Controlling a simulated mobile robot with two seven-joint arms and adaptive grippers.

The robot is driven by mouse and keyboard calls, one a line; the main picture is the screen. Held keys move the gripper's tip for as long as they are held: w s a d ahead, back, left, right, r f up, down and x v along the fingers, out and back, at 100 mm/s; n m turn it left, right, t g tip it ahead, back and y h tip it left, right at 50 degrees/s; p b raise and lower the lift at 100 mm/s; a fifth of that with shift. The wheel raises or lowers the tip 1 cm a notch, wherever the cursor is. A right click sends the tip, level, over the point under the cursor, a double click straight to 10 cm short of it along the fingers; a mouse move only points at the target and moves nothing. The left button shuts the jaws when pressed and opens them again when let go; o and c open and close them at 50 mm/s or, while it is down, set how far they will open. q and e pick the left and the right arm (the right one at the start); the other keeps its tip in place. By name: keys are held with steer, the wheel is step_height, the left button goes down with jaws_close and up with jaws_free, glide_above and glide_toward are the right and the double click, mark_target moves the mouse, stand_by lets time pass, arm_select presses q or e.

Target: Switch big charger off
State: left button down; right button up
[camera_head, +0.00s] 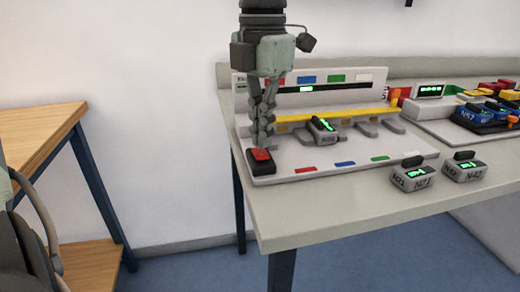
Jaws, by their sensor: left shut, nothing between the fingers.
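The big charger (330,157) is a long white unit at the left end of the grey table, with a green-lit display strip, a yellow bar and coloured labels. A black switch box with a red rocker switch (261,155) sits at its front left corner. My left gripper (264,145) points down just above the red switch with its fingers shut and empty. Its tips are at or very near the switch; I cannot tell whether they touch. One battery (322,128) with a green display sits in a slot of the charger. My right gripper is not in view.
Two loose batteries, N21 (414,176) and N42 (464,168), stand on the grey table (330,215) right of the charger's front. Another charger (450,122) with several coloured batteries is at the right. A wooden table (35,135) stands at the left, with a floor gap between.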

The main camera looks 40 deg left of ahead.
mark_target(262, 155)
arm_select(q)
steer(key=shift+f+b, duration=1)
steer(key=shift+f, duration=0.15)
stand_by(0.4)
steer(key=shift+r, duration=0.2)
steer(key=shift+r+p, duration=2.3)
steer(key=shift+r, duration=1.1)
steer(key=shift+f, duration=0.1)
